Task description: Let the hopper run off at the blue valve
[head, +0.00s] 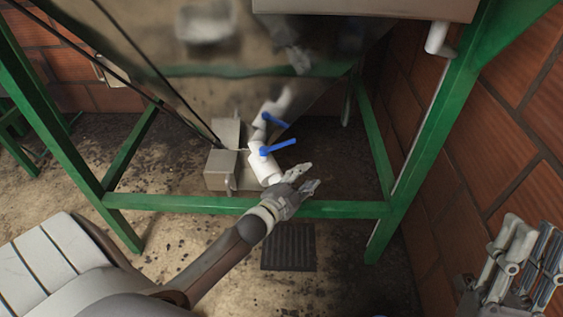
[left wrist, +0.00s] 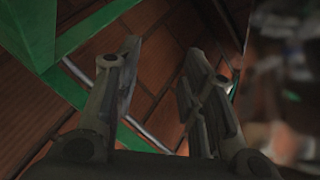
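The blue valve handle (head: 278,147) sits on a white pipe (head: 262,166) low at the hopper's outlet and sticks out to the right. A second blue handle shape above it looks like its reflection in the hopper's shiny metal wall (head: 190,45). My left gripper (head: 309,177) is just right of and below the handle, apart from it. Its fingers are spread and empty, as the left wrist view (left wrist: 160,75) also shows; the valve cannot be made out there. My right gripper (head: 528,232) is at the lower right, far from the valve; its opening is unclear.
A green frame surrounds the hopper; its low crossbar (head: 240,204) runs just below the valve, under my left gripper. A beige box (head: 221,170) stands left of the pipe. A dark floor grate (head: 289,247) lies in front. A brick wall (head: 510,120) closes the right side.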

